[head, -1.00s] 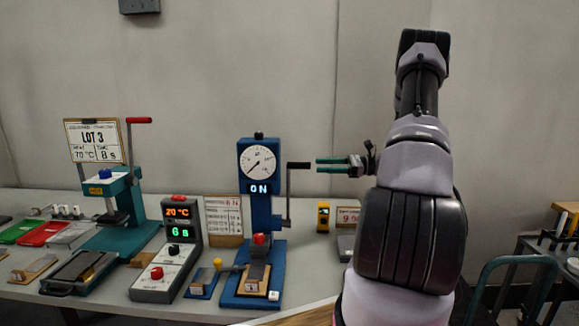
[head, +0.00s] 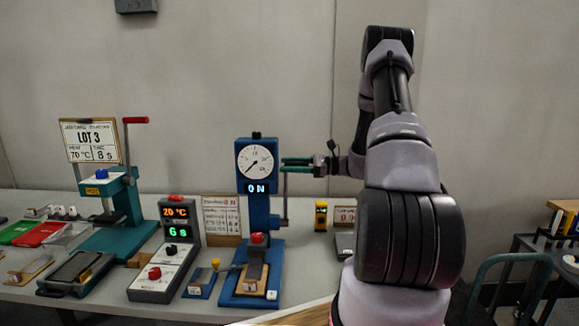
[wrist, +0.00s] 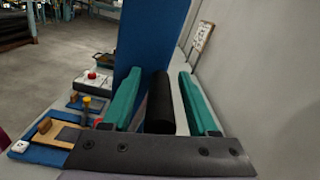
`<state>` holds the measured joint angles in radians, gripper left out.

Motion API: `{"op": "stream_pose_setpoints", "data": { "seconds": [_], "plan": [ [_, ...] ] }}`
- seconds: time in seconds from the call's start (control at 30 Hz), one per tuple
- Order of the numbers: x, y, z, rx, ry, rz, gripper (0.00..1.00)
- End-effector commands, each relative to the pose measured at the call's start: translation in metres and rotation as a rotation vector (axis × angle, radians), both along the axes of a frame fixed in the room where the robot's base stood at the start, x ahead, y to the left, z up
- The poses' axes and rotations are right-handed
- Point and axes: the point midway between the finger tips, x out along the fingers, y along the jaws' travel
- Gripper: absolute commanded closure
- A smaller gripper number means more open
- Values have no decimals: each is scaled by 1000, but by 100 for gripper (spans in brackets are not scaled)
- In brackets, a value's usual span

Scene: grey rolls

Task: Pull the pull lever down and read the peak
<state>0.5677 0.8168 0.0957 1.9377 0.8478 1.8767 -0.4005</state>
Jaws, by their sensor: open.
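The blue pull tester (head: 261,205) stands on the bench with a round white dial (head: 255,164) on top. Its needle points to the lower left, and the display (head: 257,188) below reads 0 N. The pull lever (head: 285,200) is on its right side, with its grip end up. My gripper (head: 284,164) is open at the lever's grip, which it mostly hides in the head view. In the wrist view, the black grip (wrist: 160,105) lies between the two green fingers, with a gap showing at the right finger.
Left of the tester stand a control box (head: 168,262) showing 20 °C and 6 s, and a teal press (head: 112,215) with a red-handled lever. A small yellow device (head: 321,216) stands to the right. The wall is close behind.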

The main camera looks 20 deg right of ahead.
Motion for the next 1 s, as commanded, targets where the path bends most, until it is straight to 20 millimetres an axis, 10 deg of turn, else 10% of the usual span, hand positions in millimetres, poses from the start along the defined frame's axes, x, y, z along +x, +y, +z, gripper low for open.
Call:
{"op": "stream_pose_setpoints", "data": {
  "seconds": [0.17, 0.33, 1.0],
  "plan": [
    [0, 0, 0, 0, 0, 0, 40],
    [0, 0, 0, 0, 0, 0, 100],
    [0, 0, 0, 0, -1, -1, 100]
  ]
}}
